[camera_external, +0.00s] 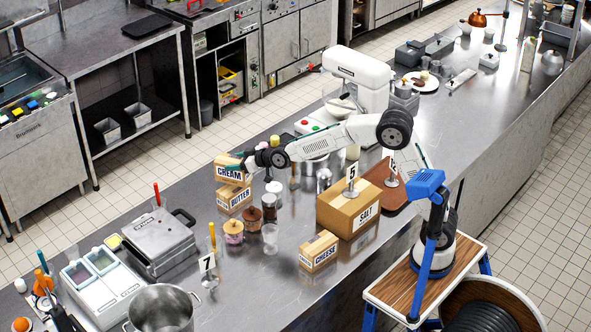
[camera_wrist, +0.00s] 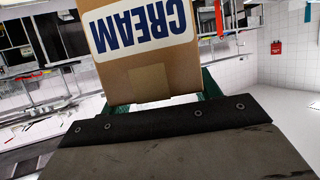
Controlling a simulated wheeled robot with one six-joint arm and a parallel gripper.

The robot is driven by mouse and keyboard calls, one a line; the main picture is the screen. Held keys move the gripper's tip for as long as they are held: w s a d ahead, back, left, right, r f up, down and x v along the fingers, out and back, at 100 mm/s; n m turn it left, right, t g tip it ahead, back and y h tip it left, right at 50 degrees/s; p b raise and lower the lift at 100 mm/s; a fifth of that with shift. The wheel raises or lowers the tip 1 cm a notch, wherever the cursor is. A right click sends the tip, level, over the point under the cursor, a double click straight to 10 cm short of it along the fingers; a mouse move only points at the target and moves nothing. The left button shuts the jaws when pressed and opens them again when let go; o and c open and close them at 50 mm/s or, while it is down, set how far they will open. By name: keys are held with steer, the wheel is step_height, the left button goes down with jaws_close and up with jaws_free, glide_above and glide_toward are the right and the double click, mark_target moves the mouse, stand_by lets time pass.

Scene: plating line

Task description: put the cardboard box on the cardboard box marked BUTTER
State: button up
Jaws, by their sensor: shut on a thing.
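My gripper (camera_external: 250,164) is shut on a cardboard box marked CREAM (camera_external: 229,168). In the wrist view the CREAM box (camera_wrist: 150,62) sits between the green fingers, its label upside down in the picture. The cardboard box marked BUTTER (camera_external: 234,197) stands on the steel counter directly below the CREAM box. The CREAM box looks slightly tilted and lies over the BUTTER box's top. I cannot tell whether the two touch or a small gap is left. The BUTTER box does not show in the wrist view.
Jars with brown lids (camera_external: 252,215) and a glass (camera_external: 270,238) stand right of the BUTTER box. A box marked CHEESE (camera_external: 319,251) and a larger SALT box (camera_external: 352,212) are further right. A grey press (camera_external: 158,240) stands to the left. Counter beside BUTTER's left is clear.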

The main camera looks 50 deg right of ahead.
steer(key=shift+w+a, duration=0.1)
steer(key=shift+w, duration=0.2)
steer(key=shift+f, duration=1.65)
steer(key=shift+f, duration=0.15)
steer(key=o, duration=1.4)
steer(key=shift+f, duration=0.1)
steer(key=shift+r, duration=0.25)
steer(key=v, duration=1.2)
steer(key=shift+f, duration=0.15)
